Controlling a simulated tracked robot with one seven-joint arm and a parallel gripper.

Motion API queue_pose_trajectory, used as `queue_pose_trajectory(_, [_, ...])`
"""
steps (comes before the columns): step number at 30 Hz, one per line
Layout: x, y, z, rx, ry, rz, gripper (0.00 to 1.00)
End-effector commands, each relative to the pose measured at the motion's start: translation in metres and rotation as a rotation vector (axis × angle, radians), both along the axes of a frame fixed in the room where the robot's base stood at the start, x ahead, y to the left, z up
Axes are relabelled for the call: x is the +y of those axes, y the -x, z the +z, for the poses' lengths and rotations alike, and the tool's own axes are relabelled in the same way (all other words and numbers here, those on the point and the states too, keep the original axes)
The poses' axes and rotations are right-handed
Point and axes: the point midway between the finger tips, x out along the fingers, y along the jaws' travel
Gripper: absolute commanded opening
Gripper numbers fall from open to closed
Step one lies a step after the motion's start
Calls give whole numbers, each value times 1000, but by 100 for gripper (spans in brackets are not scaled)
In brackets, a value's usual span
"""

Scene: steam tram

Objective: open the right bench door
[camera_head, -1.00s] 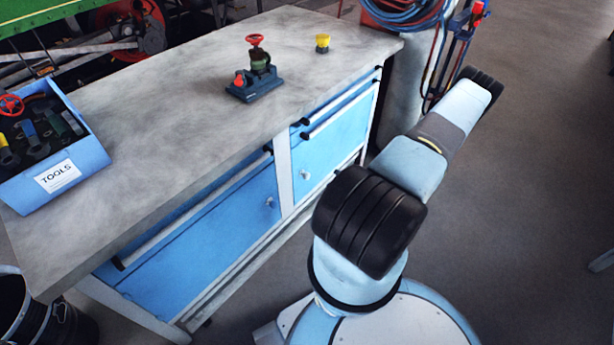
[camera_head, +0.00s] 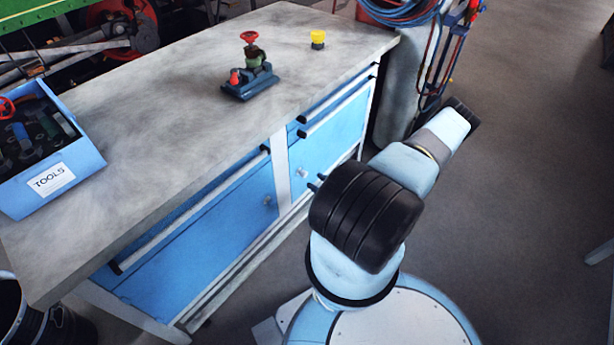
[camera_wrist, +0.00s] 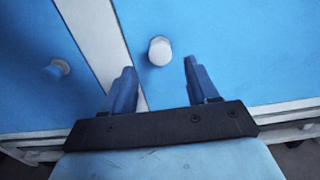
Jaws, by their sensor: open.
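The right bench door (camera_head: 332,138) is a blue panel under the drawer at the bench's right, and it looks shut. Its small pale round knob (camera_head: 301,172) is near the door's left edge. In the wrist view the door (camera_wrist: 245,45) fills the right side, with the knob (camera_wrist: 160,50) beyond my fingers. My gripper (camera_wrist: 160,64) is open, one blue finger on either side below the knob, holding nothing.
The left bench door (camera_head: 215,235) is shut, its knob (camera_head: 268,201) across a pale post (camera_head: 281,170). A tool box (camera_head: 50,160), a valve on a base (camera_head: 250,80) and a yellow-topped piece (camera_head: 318,38) stand on the worktop. A gas cylinder (camera_head: 398,95) is beyond.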

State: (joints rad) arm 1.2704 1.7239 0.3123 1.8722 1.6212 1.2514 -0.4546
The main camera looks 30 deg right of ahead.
Motion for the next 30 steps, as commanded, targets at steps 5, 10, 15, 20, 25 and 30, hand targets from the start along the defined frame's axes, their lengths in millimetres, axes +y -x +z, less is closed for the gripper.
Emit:
queue_pose_trajectory(5, [11, -28, 0, -1, 1, 2, 58])
queue_pose_trajectory(10, [17, -47, 0, -1, 1, 2, 58])
queue_pose_trajectory(15, [20, -55, 0, 0, 1, 1, 58])
queue_pose_trajectory(20, [21, -57, 0, 0, 1, 1, 58])
queue_pose_trajectory(25, [21, -57, 0, 0, 1, 1, 56])
queue_pose_trajectory(30, [21, -57, 0, 0, 1, 1, 39])
